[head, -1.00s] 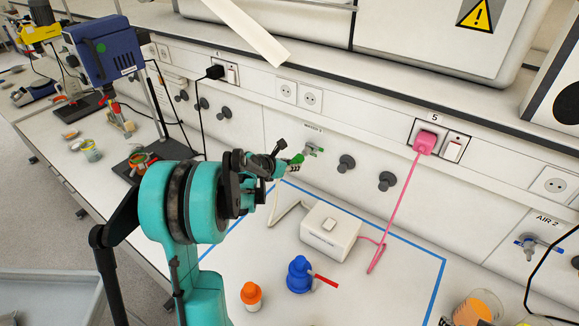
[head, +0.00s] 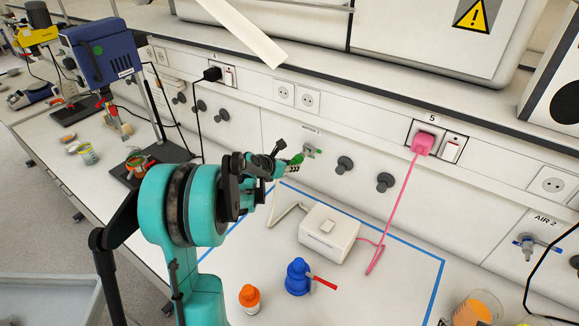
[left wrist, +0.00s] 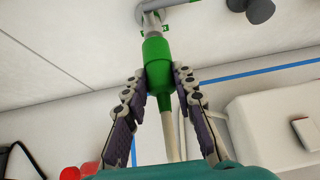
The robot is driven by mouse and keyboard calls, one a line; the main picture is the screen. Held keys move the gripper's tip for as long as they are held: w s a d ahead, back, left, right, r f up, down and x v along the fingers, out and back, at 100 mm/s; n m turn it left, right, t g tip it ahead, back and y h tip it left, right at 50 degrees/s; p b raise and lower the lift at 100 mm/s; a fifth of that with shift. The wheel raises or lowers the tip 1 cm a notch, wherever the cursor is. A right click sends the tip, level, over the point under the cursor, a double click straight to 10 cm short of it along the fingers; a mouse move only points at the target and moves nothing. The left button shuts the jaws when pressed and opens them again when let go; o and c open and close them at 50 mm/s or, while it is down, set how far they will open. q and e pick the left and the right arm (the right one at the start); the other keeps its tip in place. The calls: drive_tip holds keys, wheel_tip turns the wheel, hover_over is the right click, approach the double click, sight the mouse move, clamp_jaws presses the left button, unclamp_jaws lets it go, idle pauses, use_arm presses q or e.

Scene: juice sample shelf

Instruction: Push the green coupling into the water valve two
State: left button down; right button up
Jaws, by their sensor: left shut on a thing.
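The green coupling (left wrist: 158,72) is on the end of a pale hose (left wrist: 171,135) and sits between the fingers of my left gripper (left wrist: 158,88). My left gripper (head: 285,168) is shut on it in front of the wall. The coupling shows small in the head view (head: 297,160). Water valve two (head: 312,152), a grey fitting with a green mark, is just beyond the coupling's front end. In the left wrist view the valve's grey outlet (left wrist: 152,20) lines up with the coupling and they appear to meet. I cannot tell how deep they engage. My right gripper is not in view.
A white box (head: 328,232) stands on the bench inside a blue outline, with a pink cable beside it. A blue bottle (head: 298,277) and an orange-capped bottle (head: 249,297) stand nearer. Dark knobs (head: 345,165) stick out of the wall right of the valve.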

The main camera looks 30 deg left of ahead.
use_arm(q)
drive_tip(key=shift+w, duration=0.55)
drive_tip(key=c, duration=1.2)
unclamp_jaws()
drive_tip(key=shift+o, duration=0.2)
drive_tip(key=d+v, duration=0.1)
drive_tip(key=v, duration=1.1)
drive_tip(key=shift+a, duration=0.35)
